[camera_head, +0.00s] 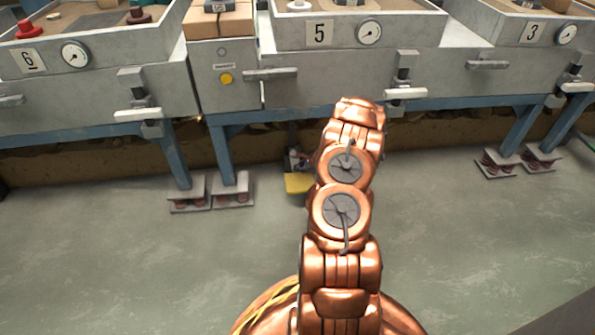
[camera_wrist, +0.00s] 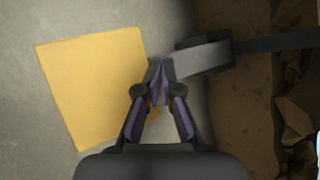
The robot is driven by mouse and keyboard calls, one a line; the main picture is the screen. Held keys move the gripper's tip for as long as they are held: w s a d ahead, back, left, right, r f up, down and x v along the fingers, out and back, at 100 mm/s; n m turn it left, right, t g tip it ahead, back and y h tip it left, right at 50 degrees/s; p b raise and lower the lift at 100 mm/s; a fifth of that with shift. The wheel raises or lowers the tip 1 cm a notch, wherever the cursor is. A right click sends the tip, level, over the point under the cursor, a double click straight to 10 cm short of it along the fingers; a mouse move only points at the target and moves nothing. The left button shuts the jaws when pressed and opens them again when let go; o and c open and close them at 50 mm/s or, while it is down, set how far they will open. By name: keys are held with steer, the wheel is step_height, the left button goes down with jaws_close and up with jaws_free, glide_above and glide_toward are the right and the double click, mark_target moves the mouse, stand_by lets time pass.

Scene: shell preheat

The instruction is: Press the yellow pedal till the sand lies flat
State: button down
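The yellow pedal (camera_head: 297,184) is near the floor below the bench marked 5, partly hidden by my arm in the head view. In the wrist view the pedal (camera_wrist: 90,85) is a flat yellow plate over grey floor. My gripper (camera_wrist: 160,75) has its dark fingers brought together, with nothing seen between them. Its tips overlap the pedal's right edge in the picture, beside a grey bar; whether they touch it I cannot tell. The sand's surface cannot be clearly made out at the top edge.
Grey benches marked 6 (camera_head: 98,85), 5 (camera_head: 345,75) and 3 (camera_head: 505,75) stand on blue legs with sprung feet (camera_head: 230,190). A yellow button (camera_head: 226,79) is on a panel between 6 and 5. Brown rubble (camera_wrist: 295,110) lies beyond the pedal. The front floor is clear.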

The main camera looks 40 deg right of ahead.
steer(key=shift+w+r, duration=0.1)
steer(key=shift+r, duration=0.35)
steer(key=shift+w+r+p, duration=0.15)
steer(key=shift+r+p, duration=1.8)
steer(key=shift+r, duration=0.6)
